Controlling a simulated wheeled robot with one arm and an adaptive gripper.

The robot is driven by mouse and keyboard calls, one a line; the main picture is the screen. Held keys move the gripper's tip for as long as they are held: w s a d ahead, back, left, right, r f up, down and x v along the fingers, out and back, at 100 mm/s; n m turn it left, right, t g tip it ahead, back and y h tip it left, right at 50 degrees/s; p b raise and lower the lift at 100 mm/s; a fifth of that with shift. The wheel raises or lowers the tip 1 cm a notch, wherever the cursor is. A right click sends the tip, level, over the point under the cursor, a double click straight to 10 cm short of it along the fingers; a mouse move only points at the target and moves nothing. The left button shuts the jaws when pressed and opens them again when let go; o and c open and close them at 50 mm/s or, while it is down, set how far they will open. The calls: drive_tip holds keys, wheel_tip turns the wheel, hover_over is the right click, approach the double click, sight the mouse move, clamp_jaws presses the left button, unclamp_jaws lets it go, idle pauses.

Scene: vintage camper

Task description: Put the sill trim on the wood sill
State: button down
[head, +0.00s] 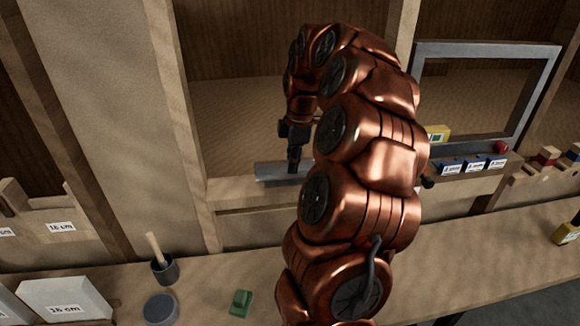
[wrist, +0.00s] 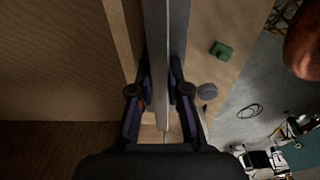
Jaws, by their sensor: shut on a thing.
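The sill trim (head: 268,175) is a long grey metal strip. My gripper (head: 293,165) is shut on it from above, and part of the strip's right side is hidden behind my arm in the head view. The wood sill (head: 236,192) is the pale ledge along the bottom of the middle window opening. The trim lies along the sill's length, at or just above it; I cannot tell whether they touch. In the wrist view the trim (wrist: 166,40) runs between the two fingers of my gripper (wrist: 161,80).
A grey window frame (head: 417,90) stands at right, with small blue labelled blocks (head: 475,166) and a red knob (head: 501,147) below it. The counter holds a green block (head: 240,303), a dark cup (head: 166,272) with a wooden handle, a round grey container (head: 160,309) and a white box (head: 65,300).

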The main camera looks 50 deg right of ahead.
drive_tip(key=shift+w+d+f, duration=0.1)
drive_tip(key=shift+w+d, duration=0.15)
drive_tip(key=shift+w, duration=0.4)
drive_tip(key=shift+f+p, duration=0.9)
drive_tip(key=shift+f, duration=0.85)
drive_tip(key=shift+f, duration=0.2)
drive_tip(key=c, duration=1.1)
unclamp_jaws()
drive_tip(key=shift+c, duration=0.2)
drive_tip(key=shift+r, duration=0.15)
wheel_tip(320, 180, up, 12)
drive_tip(key=d+b, duration=0.1)
drive_tip(key=b, duration=0.2)
drive_tip(key=shift+s+b, duration=0.35)
drive_tip(key=shift+s, duration=0.1)
